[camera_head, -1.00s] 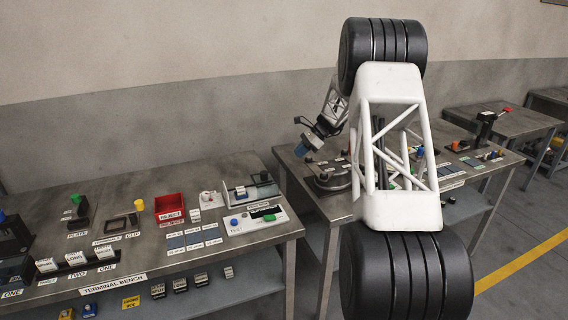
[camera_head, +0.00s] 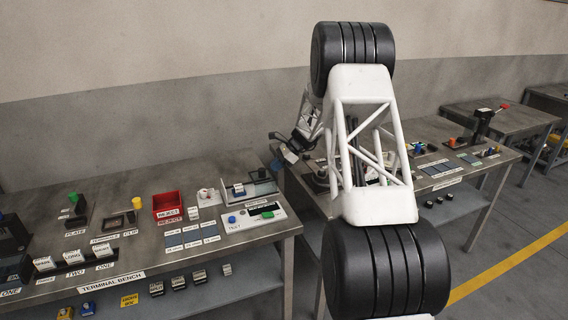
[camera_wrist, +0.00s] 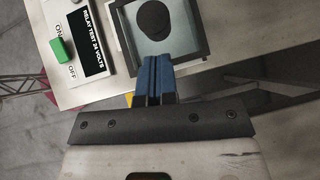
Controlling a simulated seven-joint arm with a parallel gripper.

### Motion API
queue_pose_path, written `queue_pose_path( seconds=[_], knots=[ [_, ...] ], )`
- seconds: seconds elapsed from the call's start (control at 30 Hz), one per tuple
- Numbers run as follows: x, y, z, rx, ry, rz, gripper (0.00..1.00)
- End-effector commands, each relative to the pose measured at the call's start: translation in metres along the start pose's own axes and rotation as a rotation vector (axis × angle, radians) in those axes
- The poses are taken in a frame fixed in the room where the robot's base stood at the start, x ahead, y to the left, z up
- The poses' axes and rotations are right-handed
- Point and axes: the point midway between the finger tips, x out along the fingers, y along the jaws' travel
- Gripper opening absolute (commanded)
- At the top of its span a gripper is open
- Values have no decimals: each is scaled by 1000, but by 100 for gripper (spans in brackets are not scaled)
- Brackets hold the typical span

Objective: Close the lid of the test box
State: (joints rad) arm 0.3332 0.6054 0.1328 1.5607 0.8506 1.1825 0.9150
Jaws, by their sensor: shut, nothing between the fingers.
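The test box (camera_head: 232,200) stands at the right end of the terminal bench, behind a white test panel. A white relay-like block (camera_head: 239,189) shows at its left. The lid (camera_wrist: 192,42), a dark frame around a glassy pane, carries a dark round knob (camera_wrist: 153,20); in the head view the knob (camera_head: 262,173) is at the box's right. The lid looks open, but its exact angle is unclear. My gripper (camera_head: 289,156) is shut and empty, just right of the box. In the wrist view its blue fingertips (camera_wrist: 157,60) overlap the frame's edge; contact cannot be told.
A red reject bin (camera_head: 167,204) stands to the left. A gap separates this bench from the right bench (camera_head: 440,180).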

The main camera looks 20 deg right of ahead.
Motion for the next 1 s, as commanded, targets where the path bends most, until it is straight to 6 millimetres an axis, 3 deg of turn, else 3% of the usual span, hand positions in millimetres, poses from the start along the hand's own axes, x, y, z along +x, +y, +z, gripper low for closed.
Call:
queue_pose_path(
  seconds=[0.2, 0.73, 1.0],
  knots=[
    [12, 0, 10, 1, -1, 1, 0],
    [16, 1, 15, 1, -1, 1, 0],
    [46, 8, 45, -1, -1, 3, 0]
  ],
)
